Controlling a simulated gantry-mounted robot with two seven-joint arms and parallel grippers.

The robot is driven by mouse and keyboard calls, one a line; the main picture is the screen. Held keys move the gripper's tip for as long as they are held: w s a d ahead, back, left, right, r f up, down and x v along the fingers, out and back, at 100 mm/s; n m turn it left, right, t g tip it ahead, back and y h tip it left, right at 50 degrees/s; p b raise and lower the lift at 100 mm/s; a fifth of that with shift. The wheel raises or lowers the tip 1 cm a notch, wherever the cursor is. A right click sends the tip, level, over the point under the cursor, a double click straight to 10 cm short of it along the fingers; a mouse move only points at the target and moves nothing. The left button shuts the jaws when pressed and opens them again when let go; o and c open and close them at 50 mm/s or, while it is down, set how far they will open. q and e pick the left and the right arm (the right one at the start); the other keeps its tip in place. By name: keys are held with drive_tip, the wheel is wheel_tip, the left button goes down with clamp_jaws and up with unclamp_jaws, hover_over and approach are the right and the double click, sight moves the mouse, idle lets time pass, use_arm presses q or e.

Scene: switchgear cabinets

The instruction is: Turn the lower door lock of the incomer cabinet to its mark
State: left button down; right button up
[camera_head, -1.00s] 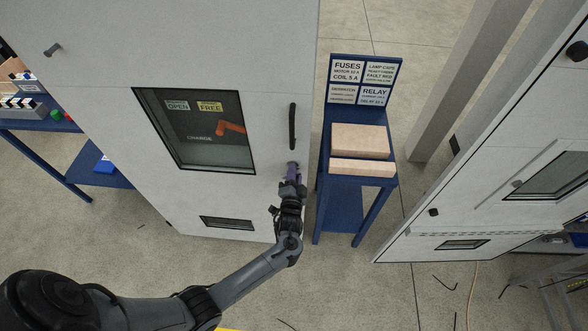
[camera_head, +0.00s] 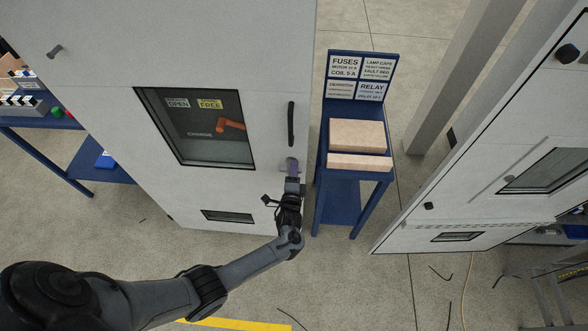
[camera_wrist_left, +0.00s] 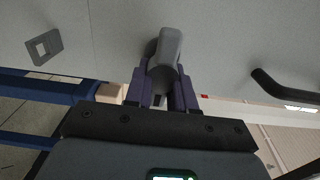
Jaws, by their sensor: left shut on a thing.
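The incomer cabinet (camera_head: 110,50) is the large light-grey cabinet with a dark window, at left centre in the head view. Its lower door lock (camera_wrist_left: 166,48) shows in the left wrist view as a grey knob on the door face. My left gripper (camera_head: 291,166) is at the door's right edge, just below the black door handle (camera_head: 291,124). Its purple fingers (camera_wrist_left: 164,88) are shut on the lock knob from both sides. In the head view the fingers mostly hide the lock. I cannot make out the lock's mark. My right gripper is not in view.
A blue stand (camera_head: 322,185) with tan boxes (camera_head: 358,136) and a label board stands close right of my left gripper. Another grey cabinet (camera_head: 480,130) is at the far right. A blue bench (camera_head: 75,170) is at left. Open floor lies in front.

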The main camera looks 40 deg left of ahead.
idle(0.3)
use_arm(q)
drive_tip(key=c, duration=1)
unclamp_jaws()
drive_tip(key=shift+c, duration=0.2)
drive_tip(key=p+v, duration=0.1)
drive_tip(key=v, duration=0.9)
drive_tip(key=shift+s+d, duration=0.3)
drive_tip(key=shift+d, duration=0.05)
